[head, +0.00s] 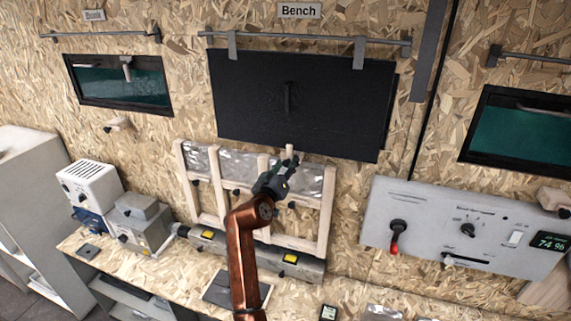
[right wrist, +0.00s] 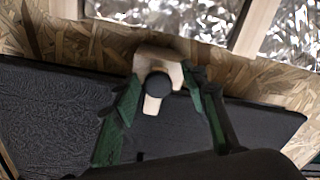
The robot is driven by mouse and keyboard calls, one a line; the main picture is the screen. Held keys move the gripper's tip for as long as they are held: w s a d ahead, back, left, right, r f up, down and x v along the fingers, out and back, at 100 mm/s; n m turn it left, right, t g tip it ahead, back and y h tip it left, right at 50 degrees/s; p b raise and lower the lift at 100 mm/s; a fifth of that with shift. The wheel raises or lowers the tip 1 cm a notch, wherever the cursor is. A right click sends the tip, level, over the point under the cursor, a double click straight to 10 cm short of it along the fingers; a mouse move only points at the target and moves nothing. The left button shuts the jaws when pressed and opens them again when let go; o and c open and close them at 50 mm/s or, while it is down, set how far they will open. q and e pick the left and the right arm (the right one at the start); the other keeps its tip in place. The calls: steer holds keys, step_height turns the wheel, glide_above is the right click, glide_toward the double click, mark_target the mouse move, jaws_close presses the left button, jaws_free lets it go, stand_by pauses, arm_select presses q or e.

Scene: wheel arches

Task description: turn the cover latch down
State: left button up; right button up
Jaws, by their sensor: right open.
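The black cover panel (head: 300,95) hangs from a rail under the "Bench" sign, with a dark handle at its middle. The cover latch (head: 290,149), a pale wooden piece, stands at the panel's lower edge, partly hidden by my right gripper (head: 287,168). In the right wrist view the latch (right wrist: 152,104) has a round black knob and a narrow end reaching over the dark panel (right wrist: 60,115). My right gripper (right wrist: 162,92) is open, its green fingers on either side of the latch; I cannot tell whether they touch it. My left gripper is out of view.
A wooden frame with foil (head: 330,205) leans against the wall below the cover. A grey control panel (head: 440,205) with a red-tipped lever is at right. White and grey boxes (head: 90,185) stand on the left bench. Windows flank the cover.

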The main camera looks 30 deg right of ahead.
steer(key=shift+s, duration=0.1)
steer(key=shift+c, duration=0.3)
steer(key=shift+d, duration=0.1)
steer(key=c, duration=0.3)
jaws_close()
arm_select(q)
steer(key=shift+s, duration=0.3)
arm_select(e)
steer(key=shift+f, duration=0.1)
arm_select(q)
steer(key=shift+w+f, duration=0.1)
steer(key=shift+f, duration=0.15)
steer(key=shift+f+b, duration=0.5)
steer(key=shift+b, duration=0.25)
arm_select(e)
steer(key=shift+m, duration=0.5)
